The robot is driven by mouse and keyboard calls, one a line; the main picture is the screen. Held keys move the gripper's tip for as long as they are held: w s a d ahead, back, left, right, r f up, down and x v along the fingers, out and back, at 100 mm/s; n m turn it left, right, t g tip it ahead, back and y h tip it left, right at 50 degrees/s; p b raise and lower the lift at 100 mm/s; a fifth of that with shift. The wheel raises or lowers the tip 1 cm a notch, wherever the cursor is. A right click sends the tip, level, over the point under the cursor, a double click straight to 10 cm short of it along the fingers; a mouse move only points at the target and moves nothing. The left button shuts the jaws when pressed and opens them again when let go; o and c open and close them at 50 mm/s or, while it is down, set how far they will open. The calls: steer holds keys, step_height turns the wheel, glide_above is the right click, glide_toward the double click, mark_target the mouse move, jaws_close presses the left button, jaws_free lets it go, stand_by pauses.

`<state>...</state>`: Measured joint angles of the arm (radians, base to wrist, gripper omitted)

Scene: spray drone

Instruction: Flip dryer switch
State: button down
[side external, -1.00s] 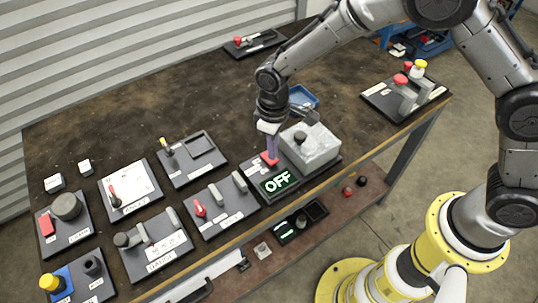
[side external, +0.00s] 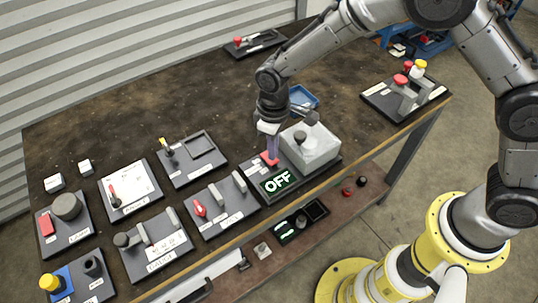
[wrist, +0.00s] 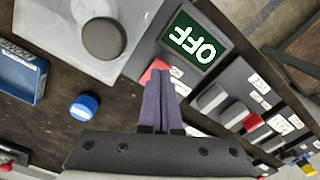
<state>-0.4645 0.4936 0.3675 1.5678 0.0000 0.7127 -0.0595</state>
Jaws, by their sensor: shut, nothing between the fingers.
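A dark panel (side external: 253,194) near the front edge of the bench carries a screen (side external: 277,181) lit with OFF, a red switch (side external: 270,158) and a pale grey box (side external: 318,148) with a dark round knob (side external: 300,137). I cannot read a dryer label on it. My gripper (side external: 272,150) points down at the red switch, its purple fingers shut and empty. In the wrist view the shut fingers (wrist: 161,75) lie over part of the red switch (wrist: 153,70), beside the OFF screen (wrist: 196,42). I cannot tell whether they touch the switch.
A panel with a red lever (side external: 200,210) and grey levers stands to the left, with several other switch panels beyond it. A blue tray (side external: 303,97) lies behind the box. A blue round cap (wrist: 84,107) shows in the wrist view. The bench's back middle is clear.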

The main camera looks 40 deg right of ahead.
steer(key=shift+f, duration=0.95)
stand_by(0.5)
steer(key=shift+r, duration=3.55)
